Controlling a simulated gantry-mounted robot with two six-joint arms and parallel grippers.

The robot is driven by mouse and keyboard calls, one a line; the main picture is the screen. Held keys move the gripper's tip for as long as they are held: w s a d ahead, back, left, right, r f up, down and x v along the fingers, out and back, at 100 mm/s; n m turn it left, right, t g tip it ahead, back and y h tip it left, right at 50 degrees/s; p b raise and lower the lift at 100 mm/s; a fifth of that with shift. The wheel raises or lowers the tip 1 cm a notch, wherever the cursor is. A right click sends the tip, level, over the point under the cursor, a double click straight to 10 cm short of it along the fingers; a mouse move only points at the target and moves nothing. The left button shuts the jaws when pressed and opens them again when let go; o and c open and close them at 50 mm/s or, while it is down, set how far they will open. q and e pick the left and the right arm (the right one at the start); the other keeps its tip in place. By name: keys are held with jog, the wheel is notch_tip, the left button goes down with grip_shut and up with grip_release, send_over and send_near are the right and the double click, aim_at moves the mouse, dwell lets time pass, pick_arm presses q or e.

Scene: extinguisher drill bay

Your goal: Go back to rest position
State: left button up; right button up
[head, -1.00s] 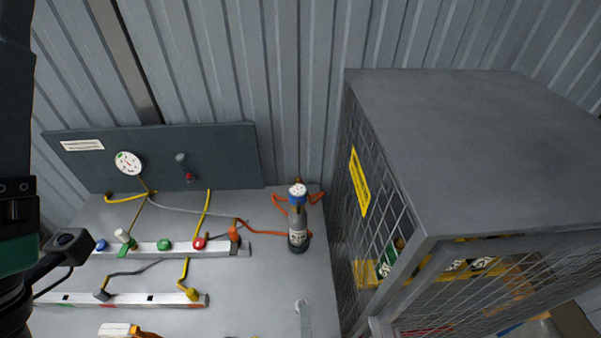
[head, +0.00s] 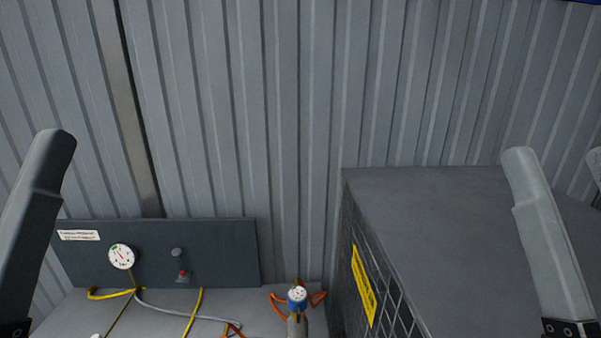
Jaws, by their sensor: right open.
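My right gripper (head: 558,162) is raised at the right edge, in front of the grey cage. One long grey finger shows whole and the tip of the other shows at the border, with a gap between them; it is open and holds nothing that I can see. A single dark finger of my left gripper (head: 36,215) stands upright at the left edge. Its other finger is out of view, so its opening cannot be told. Both grippers are close to the camera and apart from the bench things.
A mesh cage (head: 450,220) with a yellow label stands at right. A dark panel (head: 220,255) with a gauge (head: 121,256) stands behind the bench (head: 260,325). The corrugated wall (head: 300,120) is behind.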

notch_tip(320, 180, up, 27)
jog(key=s+y+p, duration=0.1)
jog(key=p, duration=2.4)
jog(key=shift+s+f, duration=0.15)
jog(key=shift+f, duration=0.05)
